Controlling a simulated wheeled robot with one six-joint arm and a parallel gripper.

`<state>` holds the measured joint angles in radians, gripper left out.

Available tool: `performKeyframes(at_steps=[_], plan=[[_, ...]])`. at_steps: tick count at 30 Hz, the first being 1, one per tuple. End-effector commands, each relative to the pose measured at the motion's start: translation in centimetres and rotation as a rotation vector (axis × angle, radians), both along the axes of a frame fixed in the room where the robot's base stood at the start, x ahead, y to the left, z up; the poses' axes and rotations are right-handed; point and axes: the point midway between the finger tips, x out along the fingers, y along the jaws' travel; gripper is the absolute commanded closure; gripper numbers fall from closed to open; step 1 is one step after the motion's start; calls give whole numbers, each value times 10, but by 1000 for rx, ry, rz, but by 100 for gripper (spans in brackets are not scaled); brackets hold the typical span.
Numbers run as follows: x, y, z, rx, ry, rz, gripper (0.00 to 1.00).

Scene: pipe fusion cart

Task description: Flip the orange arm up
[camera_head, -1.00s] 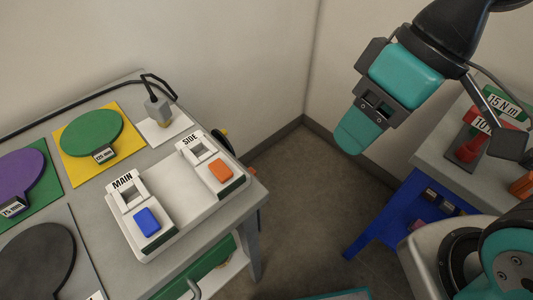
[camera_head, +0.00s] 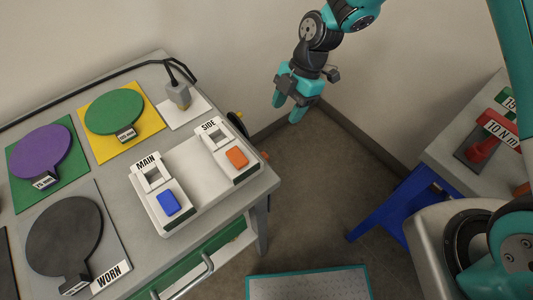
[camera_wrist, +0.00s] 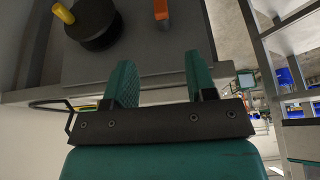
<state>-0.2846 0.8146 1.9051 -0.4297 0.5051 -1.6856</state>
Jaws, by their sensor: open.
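In the wrist view an orange bar (camera_wrist: 161,12), which looks like the orange arm, sits at the top edge on a grey panel (camera_wrist: 180,50). Only its lower end shows. In the head view a small orange bit (camera_head: 265,155) pokes out past the cart's right edge; I cannot tell if it is the same part. My gripper (camera_head: 288,107) is open and empty, with teal fingers pointing down, right of the cart. In the wrist view my gripper (camera_wrist: 162,78) has its fingers spread below the orange bar, apart from it.
A dark round knob with a yellow handle (camera_wrist: 63,13) sits left of the orange bar. On the cart top are a MAIN and SIDE switch box (camera_head: 195,187), coloured discs and a cabled plug (camera_head: 178,95). A blue stand (camera_head: 395,210) and grey table are at right.

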Motion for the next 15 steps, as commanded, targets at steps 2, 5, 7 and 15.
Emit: performKeyframes(at_steps=[2, 5, 7, 15], plan=[[-3, 4, -9, -1, 3, 4, 49], [-8, 9, -26, -2, 5, 5, 49], [-11, 15, -40, -2, 6, 5, 49], [-25, 34, -97, -2, 5, 3, 49]])
